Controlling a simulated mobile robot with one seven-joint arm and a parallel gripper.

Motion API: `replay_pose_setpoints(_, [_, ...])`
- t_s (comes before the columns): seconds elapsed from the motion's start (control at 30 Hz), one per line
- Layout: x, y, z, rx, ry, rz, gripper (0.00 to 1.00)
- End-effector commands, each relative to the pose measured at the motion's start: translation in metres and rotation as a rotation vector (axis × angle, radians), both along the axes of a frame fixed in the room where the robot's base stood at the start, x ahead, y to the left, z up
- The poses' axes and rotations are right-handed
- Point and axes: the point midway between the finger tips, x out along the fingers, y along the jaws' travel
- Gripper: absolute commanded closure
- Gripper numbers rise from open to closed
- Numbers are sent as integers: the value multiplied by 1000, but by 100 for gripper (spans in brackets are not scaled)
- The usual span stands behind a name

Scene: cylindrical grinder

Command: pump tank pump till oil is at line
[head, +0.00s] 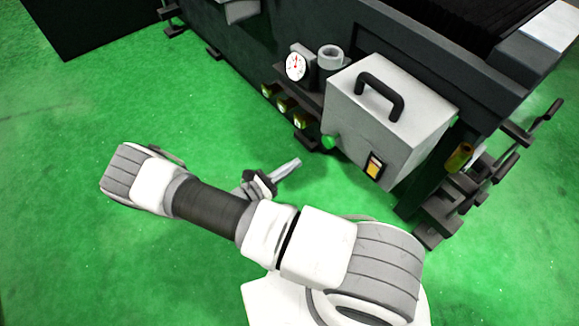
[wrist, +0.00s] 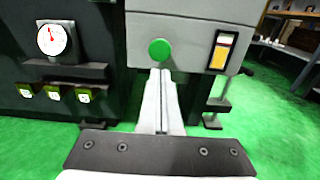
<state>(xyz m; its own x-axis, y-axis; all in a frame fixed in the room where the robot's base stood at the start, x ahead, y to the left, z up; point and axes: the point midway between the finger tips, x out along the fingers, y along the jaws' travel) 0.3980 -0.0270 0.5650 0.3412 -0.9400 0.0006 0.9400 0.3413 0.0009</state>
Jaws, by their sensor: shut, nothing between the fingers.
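The pump tank (head: 385,125) is a light grey box with a black handle on top, mounted on the front of the dark machine. In the wrist view its lower front shows a round green button (wrist: 160,50) and a sight window (wrist: 220,52) with orange-yellow oil, a pale band above it and a little red near the top. I cannot make out the line's exact place against the oil. My gripper (wrist: 160,76) is shut and empty, its fingertips just below the green button in the picture. Contact cannot be told. In the head view my gripper (head: 297,163) points toward the tank.
A round gauge (head: 296,66) and a grey cylindrical fitting (head: 330,57) sit left of the tank. Several small yellow-green indicators (wrist: 55,93) line the machine's lower front. Levers and brackets (head: 500,160) stick out at the right. The green floor (head: 80,230) is open.

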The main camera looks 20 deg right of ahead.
Motion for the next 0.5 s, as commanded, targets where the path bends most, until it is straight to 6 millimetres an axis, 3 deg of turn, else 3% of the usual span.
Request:
replay_pose_setpoints(0.3, [22,-64,-2,-2,2,-3,100])
replay_pose_setpoints(0.5, [31,-87,-1,-1,1,-1,100])
